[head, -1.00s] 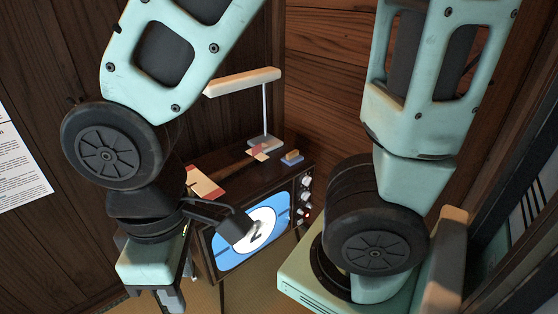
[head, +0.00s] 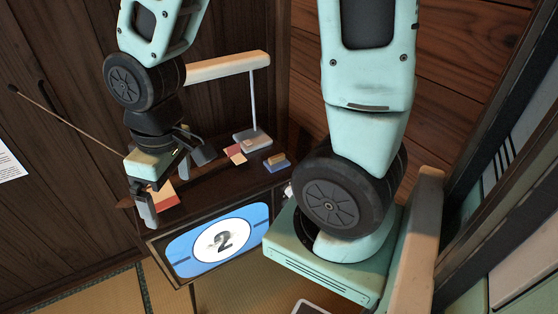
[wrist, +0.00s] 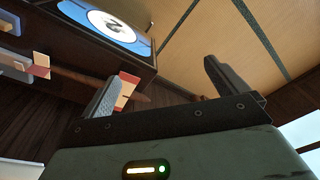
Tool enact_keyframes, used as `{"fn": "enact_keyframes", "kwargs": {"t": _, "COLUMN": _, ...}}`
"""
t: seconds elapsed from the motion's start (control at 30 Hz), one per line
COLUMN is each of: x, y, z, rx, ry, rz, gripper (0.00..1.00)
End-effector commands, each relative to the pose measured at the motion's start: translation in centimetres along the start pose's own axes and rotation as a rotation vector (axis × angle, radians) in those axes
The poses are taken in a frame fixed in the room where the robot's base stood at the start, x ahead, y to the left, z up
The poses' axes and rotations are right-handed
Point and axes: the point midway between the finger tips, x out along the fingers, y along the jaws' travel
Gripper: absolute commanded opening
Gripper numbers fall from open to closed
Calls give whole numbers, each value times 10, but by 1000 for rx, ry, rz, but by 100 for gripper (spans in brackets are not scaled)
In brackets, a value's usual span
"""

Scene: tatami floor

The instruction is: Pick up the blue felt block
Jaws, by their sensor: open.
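The blue felt block (head: 277,163), with a tan top, lies on the right part of the dark television cabinet top (head: 215,178), beside the lamp base. In the wrist view a small block at the far left edge (wrist: 9,22) seems to be the same one, partly cut off. My gripper (head: 172,180) is open and empty over the left part of the cabinet, well to the left of the block. In the wrist view its two fingers (wrist: 160,75) stand wide apart with nothing between them.
A lamp (head: 253,100) stands behind the block, its long shade reaching left. A red and cream piece (head: 236,154) and a red and cream card (head: 163,195) lie on the cabinet. A thin antenna rod (head: 70,125) slants at left. The television screen (head: 220,241) faces front.

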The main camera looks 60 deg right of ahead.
Motion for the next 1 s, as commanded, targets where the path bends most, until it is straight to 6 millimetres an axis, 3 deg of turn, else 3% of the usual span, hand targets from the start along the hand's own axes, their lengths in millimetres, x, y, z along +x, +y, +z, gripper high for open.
{"fn": "enact_keyframes", "kwargs": {"t": 0.03, "x": 6, "y": 28, "z": -3, "rx": 67, "ry": 14, "rz": 7, "gripper": 98}}
{"fn": "enact_keyframes", "kwargs": {"t": 0.27, "x": 23, "y": 141, "z": 6, "rx": 304, "ry": 100, "rz": 56, "gripper": 98}}
{"fn": "enact_keyframes", "kwargs": {"t": 0.47, "x": 34, "y": 236, "z": 50, "rx": 512, "ry": 172, "rz": 120, "gripper": 98}}
{"fn": "enact_keyframes", "kwargs": {"t": 0.6, "x": 40, "y": 289, "z": 94, "rx": 644, "ry": 216, "rz": 173, "gripper": 98}}
{"fn": "enact_keyframes", "kwargs": {"t": 0.8, "x": 43, "y": 331, "z": 146, "rx": 767, "ry": 255, "rz": 234, "gripper": 98}}
{"fn": "enact_keyframes", "kwargs": {"t": 1.0, "x": 50, "y": 345, "z": 163, "rx": 806, "ry": 268, "rz": 256, "gripper": 98}}
